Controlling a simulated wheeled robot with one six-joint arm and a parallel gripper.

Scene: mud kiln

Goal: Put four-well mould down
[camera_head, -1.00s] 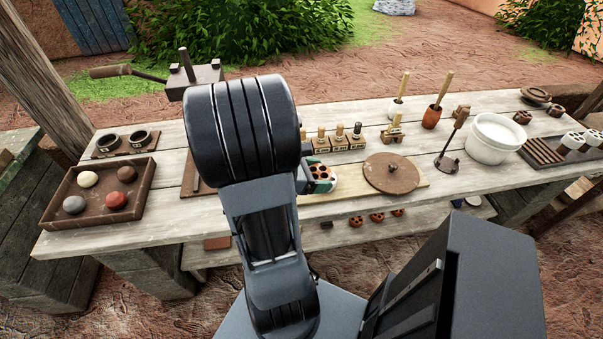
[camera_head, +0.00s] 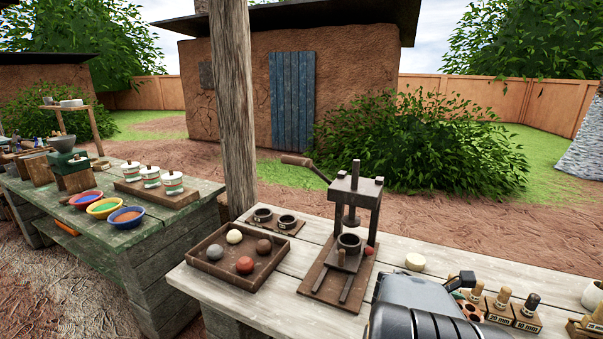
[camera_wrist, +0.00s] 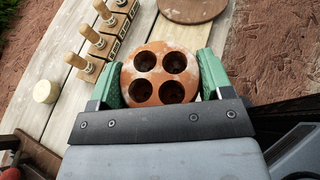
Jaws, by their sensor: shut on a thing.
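The four-well mould (camera_wrist: 158,72) is a round, terracotta-coloured block with four dark round wells on its face. In the wrist view it sits between the green fingers of my gripper (camera_wrist: 160,77), one on each side, and they are shut on it. In the head view only a small part of the mould (camera_head: 471,310) shows at lower right, behind my arm. The pale wooden bench (camera_head: 420,245) is below it. I cannot tell whether the mould's underside touches the bench.
Wooden-handled stamps (camera_wrist: 88,66) stand close left of the mould in the wrist view, near a pale round disc (camera_wrist: 46,90). A brown round board (camera_wrist: 192,8) lies beyond. A lever press (camera_head: 345,235) and a tray of balls (camera_head: 212,268) occupy the bench's left part.

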